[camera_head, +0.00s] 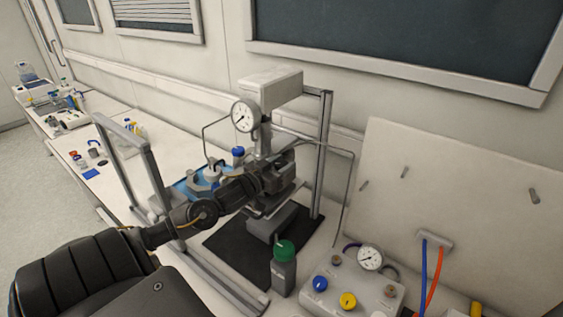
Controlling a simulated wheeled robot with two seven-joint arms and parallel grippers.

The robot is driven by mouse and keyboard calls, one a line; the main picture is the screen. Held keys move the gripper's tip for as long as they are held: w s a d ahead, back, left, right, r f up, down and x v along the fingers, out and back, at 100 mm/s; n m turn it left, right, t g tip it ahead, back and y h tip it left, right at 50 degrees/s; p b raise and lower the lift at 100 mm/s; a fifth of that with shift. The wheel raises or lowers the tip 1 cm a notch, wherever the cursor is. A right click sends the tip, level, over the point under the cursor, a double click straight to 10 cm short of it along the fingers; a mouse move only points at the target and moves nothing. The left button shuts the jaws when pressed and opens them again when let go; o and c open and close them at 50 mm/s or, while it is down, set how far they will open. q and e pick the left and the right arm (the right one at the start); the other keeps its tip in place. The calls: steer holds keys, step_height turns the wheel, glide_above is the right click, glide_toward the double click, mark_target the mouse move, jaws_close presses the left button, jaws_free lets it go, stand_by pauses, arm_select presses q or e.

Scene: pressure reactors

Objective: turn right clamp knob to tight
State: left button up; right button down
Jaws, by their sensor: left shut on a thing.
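The pressure reactor (270,85) stands on a black mat (225,245), with a white head box on top and a round gauge (245,115) on its left. My left arm reaches in from the lower left, and its gripper (277,177) is at the reactor's clamp area, below the gauge. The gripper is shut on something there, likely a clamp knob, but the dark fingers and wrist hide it. I cannot tell which knob it is or how it is turned. My right gripper is not in view.
A control box (350,290) with blue and yellow knobs and a gauge is at the lower right. A metal frame post (325,150) rises right of the reactor. A blue tray (190,186) lies behind my arm.

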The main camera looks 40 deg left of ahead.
arm_select(q)
steer(key=shift+m+h, duration=0.5)
steer(key=shift+h, duration=0.3)
steer(key=o, duration=0.7)
steer(key=shift+s, duration=0.25)
steer(key=shift+s+a+b, duration=0.2)
steer(key=shift+s+b, duration=0.5)
steer(key=shift+s, duration=1.9)
steer(key=shift+s+a+b, duration=0.2)
steer(key=shift+s+b, duration=0.45)
steer(key=shift+s, duration=1.9)
